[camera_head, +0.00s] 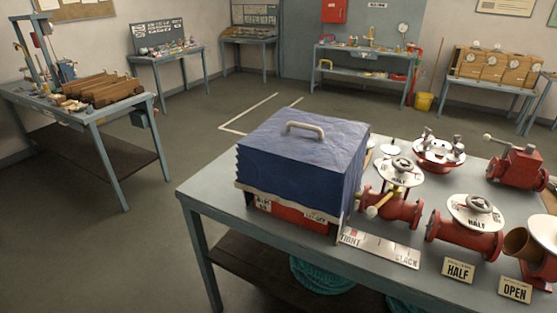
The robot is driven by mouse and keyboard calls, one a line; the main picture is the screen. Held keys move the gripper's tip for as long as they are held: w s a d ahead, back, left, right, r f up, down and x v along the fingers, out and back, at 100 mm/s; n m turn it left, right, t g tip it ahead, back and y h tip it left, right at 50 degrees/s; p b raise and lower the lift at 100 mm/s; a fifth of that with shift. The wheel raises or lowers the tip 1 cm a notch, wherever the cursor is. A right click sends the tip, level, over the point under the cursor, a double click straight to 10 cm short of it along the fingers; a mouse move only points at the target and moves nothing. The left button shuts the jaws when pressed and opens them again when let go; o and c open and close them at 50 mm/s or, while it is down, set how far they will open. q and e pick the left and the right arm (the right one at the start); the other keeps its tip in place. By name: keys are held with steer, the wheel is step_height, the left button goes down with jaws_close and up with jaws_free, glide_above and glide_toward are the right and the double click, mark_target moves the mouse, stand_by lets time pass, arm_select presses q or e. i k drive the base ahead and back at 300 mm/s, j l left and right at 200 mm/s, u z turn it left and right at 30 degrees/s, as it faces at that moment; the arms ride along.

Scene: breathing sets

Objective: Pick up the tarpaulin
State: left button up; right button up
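The tarpaulin (300,152) is a dark blue, creased cover with a ragged lower edge. It is draped over a box-shaped thing near the left end of the grey table (205,190). A pale beige handle (305,130) sits on top of it. Below its front edge a red panel (290,211) with white labels shows; the rest of what it covers is hidden. Neither of my grippers is in view.
Red valves with round dials (465,228) stand close to the right of the tarpaulin. Other workbenches line the walls. The floor at left is clear.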

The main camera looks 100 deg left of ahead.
mark_target(308, 162)
steer(key=u, duration=3.25)
steer(key=i+j+z, duration=0.1)
steer(key=j, duration=0.8)
steer(key=i+z, duration=0.05)
